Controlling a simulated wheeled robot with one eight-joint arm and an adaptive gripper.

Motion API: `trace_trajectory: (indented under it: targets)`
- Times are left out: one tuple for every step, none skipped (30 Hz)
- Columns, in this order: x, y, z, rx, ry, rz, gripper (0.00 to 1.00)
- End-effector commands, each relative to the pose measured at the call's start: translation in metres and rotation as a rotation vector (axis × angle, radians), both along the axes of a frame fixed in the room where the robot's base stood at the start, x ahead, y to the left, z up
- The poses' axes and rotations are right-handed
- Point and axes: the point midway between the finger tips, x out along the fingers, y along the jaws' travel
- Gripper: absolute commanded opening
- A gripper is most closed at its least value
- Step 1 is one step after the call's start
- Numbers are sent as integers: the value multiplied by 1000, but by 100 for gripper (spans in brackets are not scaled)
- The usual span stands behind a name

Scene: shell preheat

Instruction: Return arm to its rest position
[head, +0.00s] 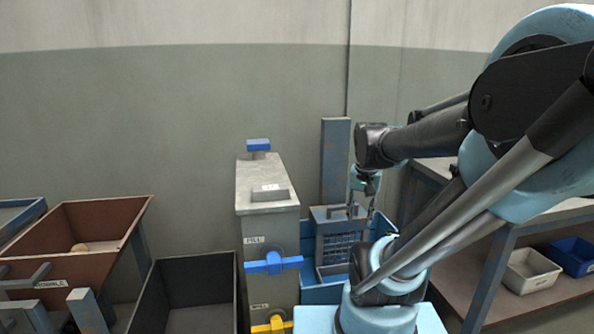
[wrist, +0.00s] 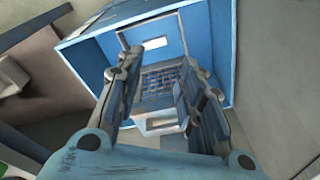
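My arm reaches across the right half of the head view, from the upper right to the middle. My gripper (head: 362,212) hangs at its end, fingers pointing down, in front of a blue-grey cabinet with a grid front (head: 340,240). In the wrist view my gripper (wrist: 172,85) has its two fingers well apart with nothing between them. Beyond the fingers are the blue box (wrist: 216,30) and the grid (wrist: 160,82) inside it. My forearm links hide part of the area right of the cabinet.
A grey cabinet (head: 270,215) with blue (head: 273,263) and yellow (head: 275,325) handles stands left of my gripper. A brown bin (head: 75,225) and a dark open bin (head: 192,280) stand further left. A shelf at right holds white (head: 530,271) and blue (head: 574,254) trays.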

Motion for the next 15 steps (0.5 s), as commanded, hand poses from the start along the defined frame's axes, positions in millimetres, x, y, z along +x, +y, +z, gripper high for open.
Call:
trace_trajectory:
  targets:
    - [-10,0,-6,-5,-4,30,35]
    - [-15,0,-8,-8,-7,50,35]
    - [-21,0,-12,-12,-11,78,35]
    - [-26,0,-15,-15,-13,99,35]
    - [-31,0,-19,-19,-16,119,35]
    - [-37,0,-23,-23,-20,145,35]
    - [-42,0,-26,-26,-23,167,35]
    - [-46,0,-30,-30,-26,186,35]
    - [-51,0,-34,-34,-30,211,35]
    - [-55,0,-37,-38,-33,230,35]
    - [-58,0,-40,-41,-35,247,35]
    - [-63,0,-44,-45,-38,268,35]
    - [-65,0,-46,-48,-40,283,35]
    - [-68,0,-49,-50,-41,295,35]
    - [-71,0,-51,-53,-43,311,35]
